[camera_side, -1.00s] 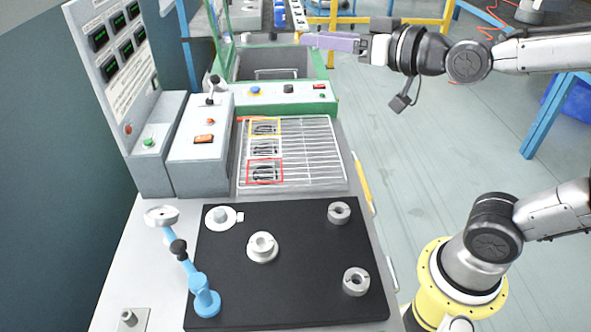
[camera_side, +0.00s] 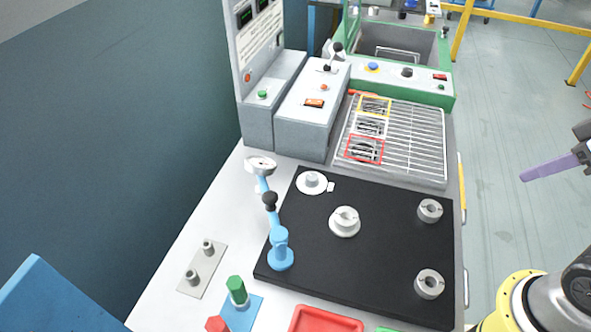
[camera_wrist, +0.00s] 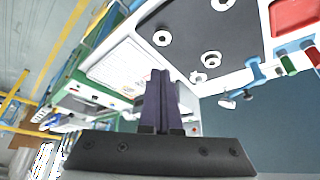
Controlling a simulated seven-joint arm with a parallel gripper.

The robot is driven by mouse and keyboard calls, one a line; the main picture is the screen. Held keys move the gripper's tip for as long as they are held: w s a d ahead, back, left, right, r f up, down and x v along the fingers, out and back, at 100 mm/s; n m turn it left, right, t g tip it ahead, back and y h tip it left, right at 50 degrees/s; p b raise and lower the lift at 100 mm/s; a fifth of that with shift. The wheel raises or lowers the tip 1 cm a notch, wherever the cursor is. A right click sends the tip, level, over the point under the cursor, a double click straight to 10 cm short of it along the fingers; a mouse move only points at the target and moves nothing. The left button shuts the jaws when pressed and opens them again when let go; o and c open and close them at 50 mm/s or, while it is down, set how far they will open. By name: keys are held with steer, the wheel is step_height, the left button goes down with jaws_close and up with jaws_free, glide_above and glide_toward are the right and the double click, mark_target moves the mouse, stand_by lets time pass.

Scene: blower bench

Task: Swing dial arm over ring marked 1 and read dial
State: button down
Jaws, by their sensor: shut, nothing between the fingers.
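The blue dial arm (camera_side: 272,220) stands at the left edge of the black mat (camera_side: 385,255). Its round dial (camera_side: 261,163) is at the upper end, left of the mat, face too small to read. I cannot make out a number on any ring. My gripper (camera_side: 522,178) has purple fingers, shut and empty, well right of the bench. In the wrist view my gripper (camera_wrist: 160,74) points toward the bench, away from the rings.
Behind are a wire rack (camera_side: 410,140), grey control boxes (camera_side: 310,110) and a green-framed basin (camera_side: 405,85). Green and red pegs (camera_side: 237,290) and a red tray (camera_side: 325,320) are in front. Floor beside the bench is clear.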

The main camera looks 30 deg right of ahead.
mark_target(270, 202)
steer(key=w+a+r+n+y, duration=0.1)
steer(key=w+a+r+n, duration=0.3)
steer(key=w+r, duration=0.3)
steer(key=w+a+r+n+y, duration=0.2)
steer(key=w+a+r+n, duration=0.25)
steer(key=w, duration=0.45)
steer(key=w+a+f+n+g+y, duration=0.1)
steer(key=w+a+n, duration=0.3)
steer(key=w+a, duration=0.7)
steer(key=w+a+f+n+g, duration=0.3)
steer(key=w+a+f, duration=0.2)
steer(key=a+f, duration=0.6)
steer(key=s+a+f, duration=0.1)
steer(key=a+f, duration=0.1)
steer(key=f, duration=0.5)
steer(key=s+a+f, duration=0.1)
steer(key=f, duration=0.6)
steer(key=shift+a+f+g, duration=0.2)
steer(key=shift+a+g, duration=0.2)
